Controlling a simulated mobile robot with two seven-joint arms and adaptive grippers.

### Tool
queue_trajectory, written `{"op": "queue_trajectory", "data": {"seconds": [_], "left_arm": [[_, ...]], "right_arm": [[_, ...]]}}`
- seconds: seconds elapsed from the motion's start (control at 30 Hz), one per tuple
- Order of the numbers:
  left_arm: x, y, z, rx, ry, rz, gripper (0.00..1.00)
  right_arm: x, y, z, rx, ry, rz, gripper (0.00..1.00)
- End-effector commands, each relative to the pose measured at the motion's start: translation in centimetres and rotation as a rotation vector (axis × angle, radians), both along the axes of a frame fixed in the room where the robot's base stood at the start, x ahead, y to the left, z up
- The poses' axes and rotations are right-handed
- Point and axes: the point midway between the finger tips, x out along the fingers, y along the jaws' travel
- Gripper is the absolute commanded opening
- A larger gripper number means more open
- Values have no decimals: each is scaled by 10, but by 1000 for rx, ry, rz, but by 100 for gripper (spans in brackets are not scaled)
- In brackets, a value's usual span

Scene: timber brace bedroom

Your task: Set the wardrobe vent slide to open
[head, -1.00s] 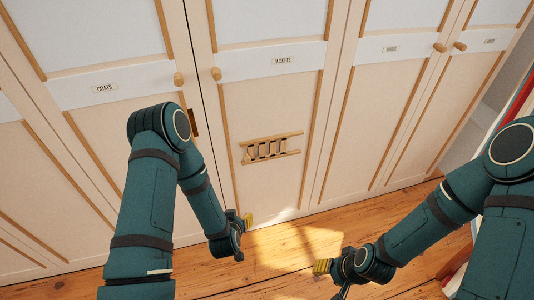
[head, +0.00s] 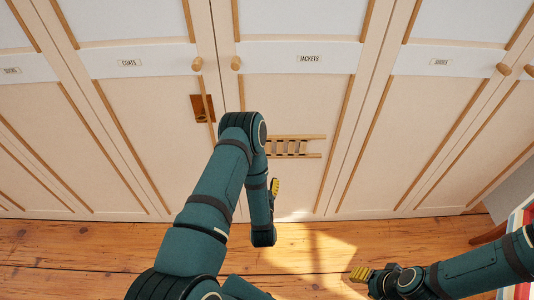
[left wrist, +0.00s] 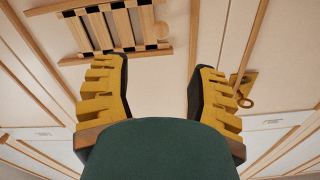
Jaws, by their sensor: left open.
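The wardrobe vent (head: 300,155) is a wooden slatted grille between two rails, low on the JACKETS door (head: 310,98). My left forearm hides its left end in the head view. In the left wrist view the vent (left wrist: 120,28) is at upper left, with several slats and small dark gaps at the slat ends. I cannot tell the slide's setting. My left gripper (head: 275,187) is just below the vent, apart from it. In the left wrist view its yellow fingers (left wrist: 157,95) are spread and empty. My right gripper (head: 361,273) is low at right, away from the wardrobe; its jaws are unclear.
A brass plate with a ring (head: 203,108) is on the COATS door left of the vent; it also shows in the left wrist view (left wrist: 246,88). Round wooden knobs (head: 236,63) stick out above. The plank floor (head: 320,240) is clear in front. A striped item (head: 518,225) stands at right.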

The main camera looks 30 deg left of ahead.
Motion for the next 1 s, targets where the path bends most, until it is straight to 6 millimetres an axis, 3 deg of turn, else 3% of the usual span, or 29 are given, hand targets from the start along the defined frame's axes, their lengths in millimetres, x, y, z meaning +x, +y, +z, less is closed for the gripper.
{"op": "queue_trajectory", "data": {"seconds": [0.6, 0.8, 1.0], "left_arm": [[90, 56, 0, 2, -4, 0, 58], [107, 66, 0, 0, -2, -1, 58], [111, 68, 1, 0, -1, -1, 58]], "right_arm": [[4, -1, -20, -2, -9, -3, 47], [5, -1, -23, -3, -12, -2, 47], [5, -1, -23, -3, -12, -2, 47]]}}
